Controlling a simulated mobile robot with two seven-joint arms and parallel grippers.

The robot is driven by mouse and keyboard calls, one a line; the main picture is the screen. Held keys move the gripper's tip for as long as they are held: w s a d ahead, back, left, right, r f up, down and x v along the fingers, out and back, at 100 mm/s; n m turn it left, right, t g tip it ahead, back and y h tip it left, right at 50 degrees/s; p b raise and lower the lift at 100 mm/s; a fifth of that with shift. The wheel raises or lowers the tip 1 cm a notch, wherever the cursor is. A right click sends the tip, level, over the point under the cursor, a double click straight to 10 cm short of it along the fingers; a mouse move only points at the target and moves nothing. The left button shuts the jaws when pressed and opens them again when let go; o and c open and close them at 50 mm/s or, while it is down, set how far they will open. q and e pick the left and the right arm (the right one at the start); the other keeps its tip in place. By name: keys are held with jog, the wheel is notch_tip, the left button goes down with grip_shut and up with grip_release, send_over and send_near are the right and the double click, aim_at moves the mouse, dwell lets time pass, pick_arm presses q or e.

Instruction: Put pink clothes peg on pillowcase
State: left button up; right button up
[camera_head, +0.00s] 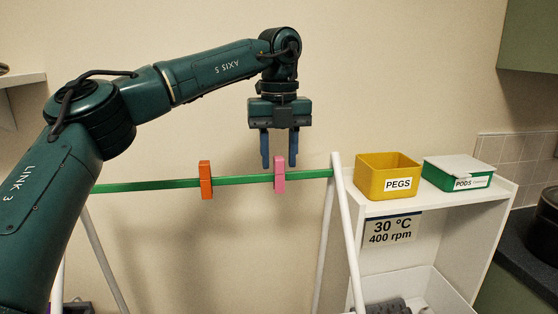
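The pink clothes peg (280,176) is clipped upright on a green line (238,181), near its right end. My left gripper (279,165) points straight down just above it. Its two blue fingers are apart, and the top of the peg shows between their tips in the picture. I see wall between the fingers above the peg, so the gripper is open and empty; whether the fingers are level with the peg in depth I cannot tell. No pillowcase can be made out in this view. My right gripper is not in view.
An orange peg (205,180) is on the same line to the left. White rack legs (347,230) hold the line. On a white shelf (420,203) at right stand a yellow PEGS box (372,181) and a green PODS box (458,180). A dark counter is at far right.

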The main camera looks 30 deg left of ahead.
aim_at(279, 157)
pick_arm(q)
jog(key=c, duration=0.5)
jog(key=shift+c, duration=0.7)
notch_tip(279, 157, up, 6)
jog(key=p, duration=0.4)
jog(key=shift+f, duration=0.25)
jog(key=shift+r, duration=0.8)
